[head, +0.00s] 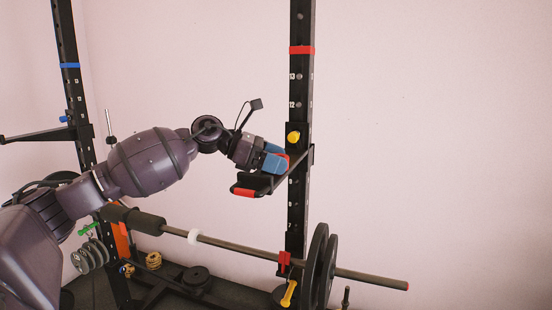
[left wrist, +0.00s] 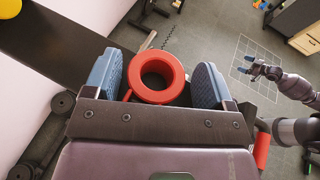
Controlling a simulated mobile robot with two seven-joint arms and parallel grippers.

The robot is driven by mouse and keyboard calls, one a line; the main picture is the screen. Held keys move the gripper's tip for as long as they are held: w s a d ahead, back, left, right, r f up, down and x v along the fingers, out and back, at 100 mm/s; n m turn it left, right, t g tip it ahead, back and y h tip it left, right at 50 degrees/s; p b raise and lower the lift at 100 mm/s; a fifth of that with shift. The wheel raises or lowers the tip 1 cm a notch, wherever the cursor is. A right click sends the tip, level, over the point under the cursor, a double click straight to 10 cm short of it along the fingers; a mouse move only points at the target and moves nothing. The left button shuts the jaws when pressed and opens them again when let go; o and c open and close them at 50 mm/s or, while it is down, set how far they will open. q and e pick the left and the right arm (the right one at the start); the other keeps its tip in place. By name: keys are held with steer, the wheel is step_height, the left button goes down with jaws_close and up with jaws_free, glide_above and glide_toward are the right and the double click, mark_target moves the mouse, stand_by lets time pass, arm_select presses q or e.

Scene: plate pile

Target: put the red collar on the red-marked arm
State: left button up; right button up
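The red collar (left wrist: 136,90), a thick ring, sits between the blue fingers of my left gripper (left wrist: 158,80) in the left wrist view. In the head view only a sliver of the collar (head: 287,159) shows beside the left gripper (head: 276,162). The red-marked arm (head: 293,172) is a black bar off the rack upright, with a red end (head: 243,192). My left gripper is just above it and hides part of it. My right gripper (left wrist: 246,66) is far off, open and empty.
The black upright (head: 301,110) has a red band and a yellow knob (head: 293,137). A barbell (head: 240,246) with black plates (head: 317,265) lies below. A blue-marked upright (head: 70,65) stands left. Open wall is to the right.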

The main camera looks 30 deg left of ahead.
arm_select(q)
steer(key=shift+w+a+f, duration=0.1)
steer(key=shift+f, duration=0.15)
arm_select(e)
steer(key=shift+s+f, duration=0.15)
steer(key=shift+f, duration=0.05)
arm_select(q)
steer(key=shift+r+p, duration=0.4)
steer(key=shift+r, duration=0.05)
steer(key=shift+w+a+r+p, duration=0.1)
steer(key=shift+w+r+p, duration=0.05)
steer(key=shift+r+p, duration=0.25)
steer(key=b+v, duration=0.3)
steer(key=v, duration=0.9)
arm_select(e)
steer(key=shift+s+f, duration=0.15)
steer(key=shift+f, duration=0.45)
steer(key=shift+s+f, duration=0.15)
steer(key=shift+f, duration=0.4)
arm_select(q)
steer(key=shift+f, duration=0.1)
arm_select(e)
steer(key=shift+w+r, duration=0.15)
steer(key=shift+w, duration=0.15)
